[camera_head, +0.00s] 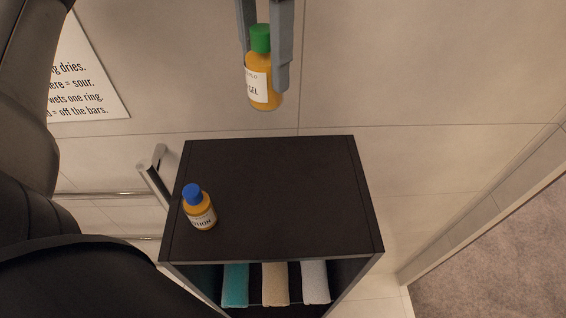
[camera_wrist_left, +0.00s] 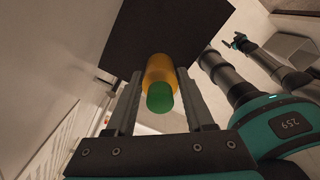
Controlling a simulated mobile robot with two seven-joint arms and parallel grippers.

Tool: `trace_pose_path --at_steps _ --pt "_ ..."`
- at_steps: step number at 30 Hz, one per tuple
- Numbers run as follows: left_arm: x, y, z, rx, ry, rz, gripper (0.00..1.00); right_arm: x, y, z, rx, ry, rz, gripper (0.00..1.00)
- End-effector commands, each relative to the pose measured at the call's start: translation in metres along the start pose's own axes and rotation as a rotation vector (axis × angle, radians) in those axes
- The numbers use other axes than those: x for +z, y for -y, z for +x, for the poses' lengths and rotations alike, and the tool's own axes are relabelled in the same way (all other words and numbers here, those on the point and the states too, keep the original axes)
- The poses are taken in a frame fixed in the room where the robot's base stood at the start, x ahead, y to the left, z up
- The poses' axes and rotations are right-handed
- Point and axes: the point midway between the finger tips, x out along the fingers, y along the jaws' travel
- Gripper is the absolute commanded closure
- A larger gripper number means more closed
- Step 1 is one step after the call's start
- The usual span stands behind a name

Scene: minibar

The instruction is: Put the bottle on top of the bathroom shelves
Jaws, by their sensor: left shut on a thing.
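A yellow-orange bottle with a green cap and a white label (camera_head: 257,86) hangs upright between the fingers of my left gripper (camera_head: 265,70). The gripper is shut on it, and it is above and behind the far edge of the dark shelf top as seen in the head view. In the left wrist view the bottle (camera_wrist_left: 160,75) sits between the two fingers (camera_wrist_left: 159,98), cap toward the camera. The dark bathroom shelves (camera_head: 290,200) stand below, with a wide bare top. My right gripper is not seen in the head view; in the left wrist view it shows small at the upper right (camera_wrist_left: 238,41), its jaws unclear.
A second yellow bottle with a blue cap (camera_head: 199,208) stands on the shelf top at its left side. Rolled towels (camera_head: 274,283) lie in the compartment below. A metal rail (camera_head: 153,175) is left of the shelves. A sign (camera_head: 84,85) hangs on the tiled wall.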

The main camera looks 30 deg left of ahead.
Motion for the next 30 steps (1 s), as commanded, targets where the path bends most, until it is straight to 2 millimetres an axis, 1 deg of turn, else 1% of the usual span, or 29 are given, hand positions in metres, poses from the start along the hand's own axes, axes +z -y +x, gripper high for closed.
trace_pose_path --at_steps 6,24,30 --pt "-0.001 0.0 0.034 -0.002 -0.005 0.0 1.0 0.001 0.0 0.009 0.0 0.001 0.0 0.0" --pt "-0.001 0.001 0.13 -0.003 -0.004 0.001 1.0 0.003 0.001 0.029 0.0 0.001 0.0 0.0" --pt "-0.001 0.0 0.153 0.0 -0.002 -0.001 1.0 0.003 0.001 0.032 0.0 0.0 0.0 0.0"
